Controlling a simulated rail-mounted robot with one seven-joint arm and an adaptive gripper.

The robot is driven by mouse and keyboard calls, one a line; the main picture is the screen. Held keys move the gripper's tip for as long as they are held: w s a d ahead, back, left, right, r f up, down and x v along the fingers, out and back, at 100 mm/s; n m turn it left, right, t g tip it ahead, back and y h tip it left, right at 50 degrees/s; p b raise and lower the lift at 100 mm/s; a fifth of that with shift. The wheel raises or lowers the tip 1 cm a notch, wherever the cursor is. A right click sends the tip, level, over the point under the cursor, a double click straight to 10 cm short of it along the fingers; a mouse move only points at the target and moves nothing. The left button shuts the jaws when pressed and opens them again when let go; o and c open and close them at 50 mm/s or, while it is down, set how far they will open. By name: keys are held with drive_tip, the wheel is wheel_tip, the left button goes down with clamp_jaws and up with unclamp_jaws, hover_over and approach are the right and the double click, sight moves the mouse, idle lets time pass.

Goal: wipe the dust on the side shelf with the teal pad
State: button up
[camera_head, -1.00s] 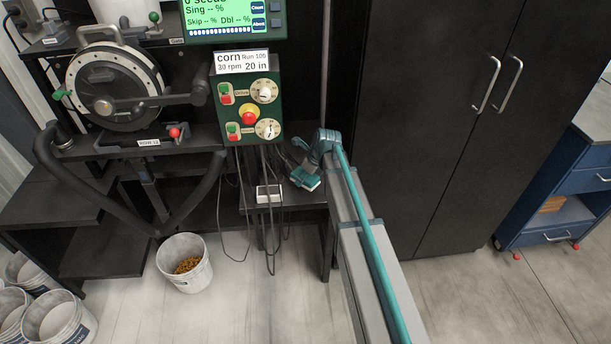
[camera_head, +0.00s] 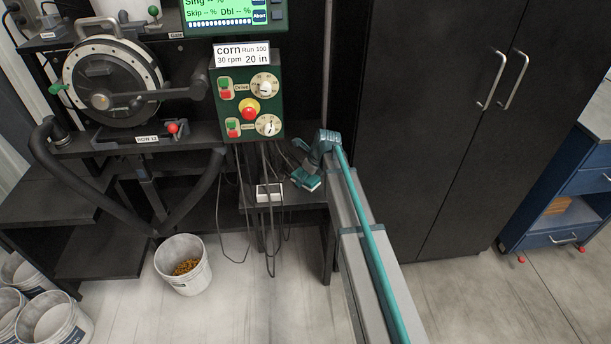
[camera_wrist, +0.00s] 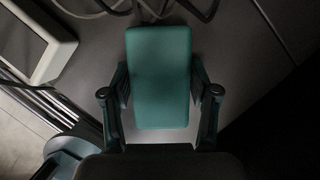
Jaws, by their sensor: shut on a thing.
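The teal pad (camera_wrist: 160,60) is a flat rectangular block, held between the two fingers of my gripper (camera_wrist: 160,93) in the wrist view. In the head view my gripper (camera_head: 304,172) is low over the side shelf, with the pad (camera_head: 309,184) under it. The side shelf (camera_head: 290,196) is a dark, narrow board below the green control box. The pad is at or just above its surface; I cannot tell whether they touch. The shelf also shows as a dim grey surface in the wrist view (camera_wrist: 238,50). I cannot make out dust on it.
A white box (camera_head: 268,193) with cables stands on the shelf, left of the pad. Black cables (camera_head: 268,235) hang from the control box (camera_head: 247,105). A tall black cabinet (camera_head: 425,130) stands to the right. A bucket (camera_head: 183,266) of corn stands on the floor.

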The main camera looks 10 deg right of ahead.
drive_tip(key=shift+s+a+r+p, duration=0.15)
drive_tip(key=shift+s+p, duration=0.35)
drive_tip(key=shift+s, duration=0.75)
drive_tip(key=r+p, duration=0.1)
drive_tip(key=r, duration=0.1)
drive_tip(key=r+p, duration=0.2)
drive_tip(key=shift+w+r, duration=0.2)
drive_tip(key=shift+r, duration=0.2)
drive_tip(key=shift+r+p, duration=1.25)
drive_tip(key=shift+r, duration=0.3)
drive_tip(key=shift+s, duration=0.15)
